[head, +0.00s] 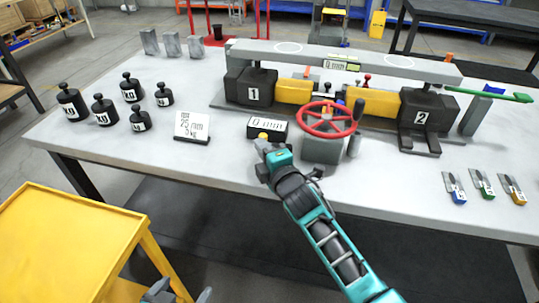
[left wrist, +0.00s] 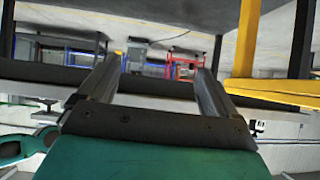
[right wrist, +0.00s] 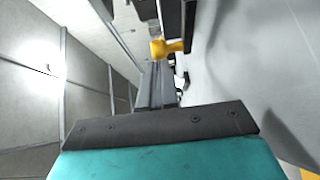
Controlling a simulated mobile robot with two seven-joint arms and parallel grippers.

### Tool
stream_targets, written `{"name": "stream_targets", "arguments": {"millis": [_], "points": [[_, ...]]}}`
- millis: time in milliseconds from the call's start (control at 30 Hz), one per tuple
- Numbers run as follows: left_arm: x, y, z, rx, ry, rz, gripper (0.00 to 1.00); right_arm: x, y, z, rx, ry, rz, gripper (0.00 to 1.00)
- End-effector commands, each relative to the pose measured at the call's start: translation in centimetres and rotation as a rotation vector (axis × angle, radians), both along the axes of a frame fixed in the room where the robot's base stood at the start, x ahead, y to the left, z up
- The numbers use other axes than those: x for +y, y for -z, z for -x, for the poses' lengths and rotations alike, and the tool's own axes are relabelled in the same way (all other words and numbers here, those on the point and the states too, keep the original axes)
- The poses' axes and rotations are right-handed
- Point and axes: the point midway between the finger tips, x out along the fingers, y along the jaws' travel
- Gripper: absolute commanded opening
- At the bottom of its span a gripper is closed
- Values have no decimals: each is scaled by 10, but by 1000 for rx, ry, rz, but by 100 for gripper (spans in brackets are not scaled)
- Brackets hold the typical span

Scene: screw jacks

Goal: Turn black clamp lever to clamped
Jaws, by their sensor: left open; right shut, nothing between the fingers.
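The red handwheel (head: 330,119) stands on a grey block (head: 322,151) in front of the long jack rig. A dark grey upright handle (head: 355,140) is at the wheel's right. A small dark piece (head: 317,172) shows low in front of the block; I cannot tell whether it is the black clamp lever. My right gripper (head: 263,147) is shut and empty, left of the block, by a yellow knob (head: 263,136). In the right wrist view its fingers (right wrist: 157,85) point at that knob (right wrist: 165,47). My left gripper (head: 178,293) is open and empty, low beside the table (left wrist: 155,85).
A black "0 mm" display (head: 267,126) stands left of the wheel. A sign (head: 192,126) and several black weights (head: 103,110) are further left. Black jacks 1 (head: 250,86) and 2 (head: 423,117) support a grey beam (head: 345,60). A yellow cart (head: 65,240) is at lower left.

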Motion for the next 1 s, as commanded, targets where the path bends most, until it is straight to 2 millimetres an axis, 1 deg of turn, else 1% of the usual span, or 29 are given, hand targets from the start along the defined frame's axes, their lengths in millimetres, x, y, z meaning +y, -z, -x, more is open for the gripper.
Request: {"name": "stream_targets", "arguments": {"millis": [100, 500, 1000], "points": [[-1, 1, -1, -2, 3, 0, 92, -1, 0, -5, -3, -7, 4, 0], [-6, -2, -7, -19, 11, 10, 92, 2, 0, -14, -1, -10, 2, 0], [-6, -3, -8, -19, 7, 12, 92, 3, -2, -17, -3, -11, 2, 0]]}}
